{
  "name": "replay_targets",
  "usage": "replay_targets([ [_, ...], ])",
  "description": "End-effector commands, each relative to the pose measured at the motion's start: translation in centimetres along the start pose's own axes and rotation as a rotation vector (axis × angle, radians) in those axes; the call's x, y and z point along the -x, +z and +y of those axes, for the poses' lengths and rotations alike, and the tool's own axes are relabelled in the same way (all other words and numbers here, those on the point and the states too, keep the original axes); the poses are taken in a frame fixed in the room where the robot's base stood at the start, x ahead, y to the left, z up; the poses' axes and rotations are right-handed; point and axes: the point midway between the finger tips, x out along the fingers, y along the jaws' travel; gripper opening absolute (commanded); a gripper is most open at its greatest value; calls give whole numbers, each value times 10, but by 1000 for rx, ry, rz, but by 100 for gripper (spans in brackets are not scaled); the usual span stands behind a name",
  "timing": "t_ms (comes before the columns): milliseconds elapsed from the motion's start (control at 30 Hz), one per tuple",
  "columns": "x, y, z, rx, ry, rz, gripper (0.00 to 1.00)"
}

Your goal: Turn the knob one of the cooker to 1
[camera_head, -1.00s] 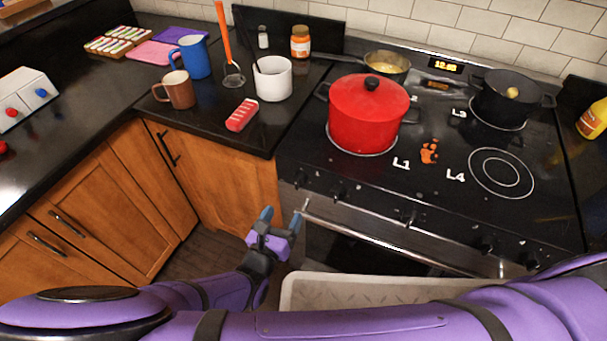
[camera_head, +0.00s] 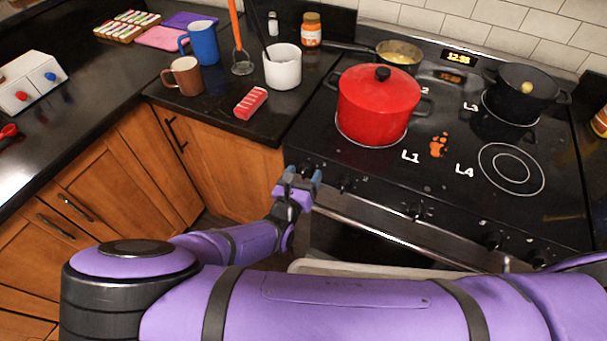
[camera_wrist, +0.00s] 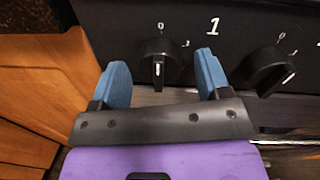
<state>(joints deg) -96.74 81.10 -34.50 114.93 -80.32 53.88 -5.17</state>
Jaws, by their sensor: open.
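The cooker (camera_head: 450,215) has a black front panel with a row of dark knobs. In the wrist view, the leftmost knob (camera_wrist: 158,60) is round and black, with a white line pointing down and a small 0 above it. A large white 1 stands to its upper right. My gripper (camera_head: 303,176) is open at the left end of the panel. In the wrist view my gripper (camera_wrist: 162,68) has its blue fingertips on either side of this knob, with space at both sides. Whether the tips reach its depth is unclear.
A red pot (camera_head: 378,108) stands on L1, a black pot (camera_head: 520,95) on L3 and a pan (camera_head: 398,54) behind. The oven handle (camera_head: 410,238) runs below the knobs. Wooden cabinets (camera_head: 235,170) are at left.

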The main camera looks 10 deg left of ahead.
Motion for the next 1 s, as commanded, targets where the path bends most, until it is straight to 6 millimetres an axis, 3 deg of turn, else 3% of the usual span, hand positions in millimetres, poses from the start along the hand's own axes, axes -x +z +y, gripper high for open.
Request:
replay_targets([
  [267,-2,0,0,0,0,0,70],
  [500,-2,0,0,0,0,0,21],
  [1000,-2,0,0,-118,-1,-9,21],
])
